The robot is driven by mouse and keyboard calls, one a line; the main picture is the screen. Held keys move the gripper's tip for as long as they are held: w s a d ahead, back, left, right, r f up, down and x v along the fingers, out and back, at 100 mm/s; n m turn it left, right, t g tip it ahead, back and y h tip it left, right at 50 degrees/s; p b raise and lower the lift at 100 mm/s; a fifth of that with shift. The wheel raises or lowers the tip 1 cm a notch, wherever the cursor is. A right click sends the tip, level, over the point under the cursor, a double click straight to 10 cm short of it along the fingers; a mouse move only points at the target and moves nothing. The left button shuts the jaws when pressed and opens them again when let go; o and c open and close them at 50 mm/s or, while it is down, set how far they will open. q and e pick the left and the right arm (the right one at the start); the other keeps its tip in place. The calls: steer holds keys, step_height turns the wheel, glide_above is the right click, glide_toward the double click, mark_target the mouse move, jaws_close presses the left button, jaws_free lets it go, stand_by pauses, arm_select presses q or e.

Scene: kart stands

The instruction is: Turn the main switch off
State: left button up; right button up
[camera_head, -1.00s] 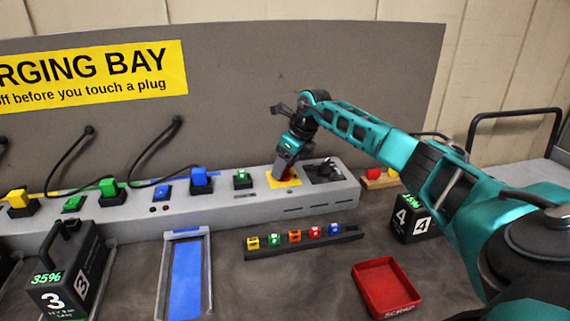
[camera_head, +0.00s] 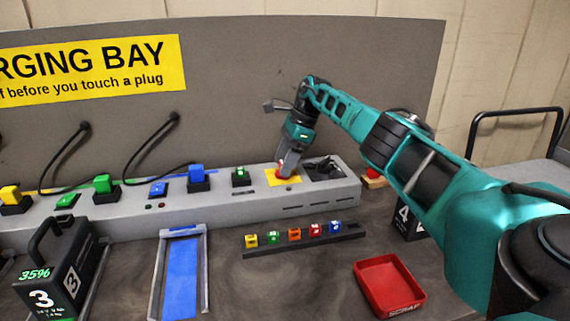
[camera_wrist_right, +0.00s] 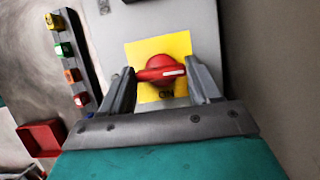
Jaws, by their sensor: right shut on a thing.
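The main switch is a red rotary knob (camera_wrist_right: 160,73) with a white mark on its bar, set on a yellow plate (camera_wrist_right: 178,47). In the right wrist view its bar lies across the picture between the two fingers. My right gripper (camera_head: 282,170) is shut on the knob, one finger at each end of the bar. In the head view the knob (camera_head: 283,174) is partly covered by the fingers. My left gripper is not in view.
The grey charging console (camera_head: 225,208) carries blue (camera_head: 197,173), green (camera_head: 102,184) and yellow plugs. A black recess (camera_head: 322,170) lies right of the switch. In front are a rail of coloured cubes (camera_head: 294,234), a red scrap tray (camera_head: 388,287) and black battery 3 (camera_head: 45,285).

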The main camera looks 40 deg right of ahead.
steer(key=shift+r, duration=0.1)
stand_by(0.5)
steer(key=o, duration=1.1)
steer(key=shift+c, duration=0.2)
steer(key=p+v, duration=0.3)
steer(key=v, duration=1)
steer(key=shift+p, duration=0.3)
